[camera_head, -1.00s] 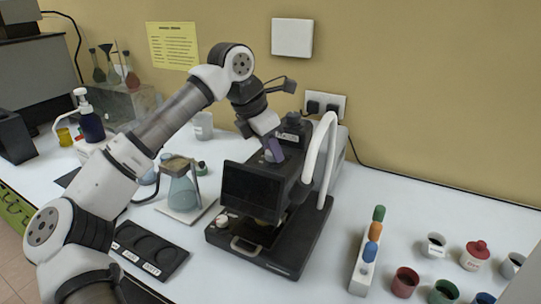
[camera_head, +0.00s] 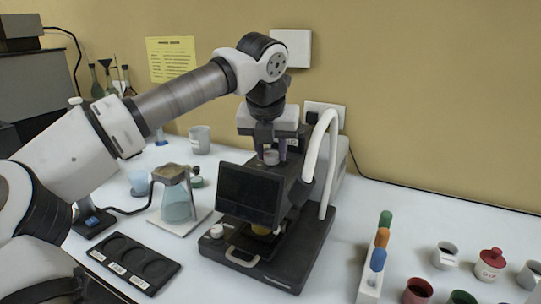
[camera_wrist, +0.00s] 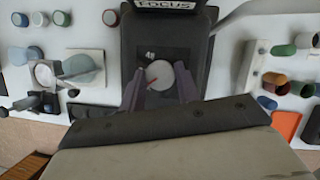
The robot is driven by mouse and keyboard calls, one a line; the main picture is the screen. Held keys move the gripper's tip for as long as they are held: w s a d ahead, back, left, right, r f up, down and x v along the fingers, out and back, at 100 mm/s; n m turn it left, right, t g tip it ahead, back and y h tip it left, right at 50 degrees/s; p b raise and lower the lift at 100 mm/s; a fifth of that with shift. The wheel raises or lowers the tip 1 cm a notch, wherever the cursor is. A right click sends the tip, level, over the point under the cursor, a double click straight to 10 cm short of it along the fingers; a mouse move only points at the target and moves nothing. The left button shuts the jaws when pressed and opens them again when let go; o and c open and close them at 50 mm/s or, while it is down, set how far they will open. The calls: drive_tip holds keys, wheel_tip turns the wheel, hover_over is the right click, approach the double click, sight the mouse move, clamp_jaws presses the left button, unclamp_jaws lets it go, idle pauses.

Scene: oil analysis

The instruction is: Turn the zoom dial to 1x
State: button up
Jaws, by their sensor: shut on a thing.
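The black microscope (camera_head: 285,250) stands on the white bench with a dark screen (camera_head: 248,195) on its front. The zoom dial, a pale round knob (camera_wrist: 164,76) with a red pointer line, sits on its top in the wrist view; it also shows in the head view (camera_head: 271,157). Small white marks lie by the dial's upper edge, too small to read. My gripper (camera_head: 270,152) points down over the microscope top. Its two purple fingers (camera_wrist: 159,88) are on either side of the dial, shut on it. A FOCUS label (camera_wrist: 168,4) shows at the top edge of the wrist view.
A flask on a stand (camera_head: 176,200) and a black tray with round wells (camera_head: 132,262) are left of the microscope. A vial rack (camera_head: 368,290) and several small jars are on the right. A white curved tube (camera_head: 323,150) rises close to my gripper's right.

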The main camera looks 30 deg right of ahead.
drive_tip(key=shift+n, duration=0.6)
drive_tip(key=shift+y+b, duration=0.3)
drive_tip(key=o, duration=1)
drive_tip(key=v, duration=1.3)
drive_tip(key=shift+s+r+p, duration=0.3)
drive_tip(key=shift+p, duration=0.05)
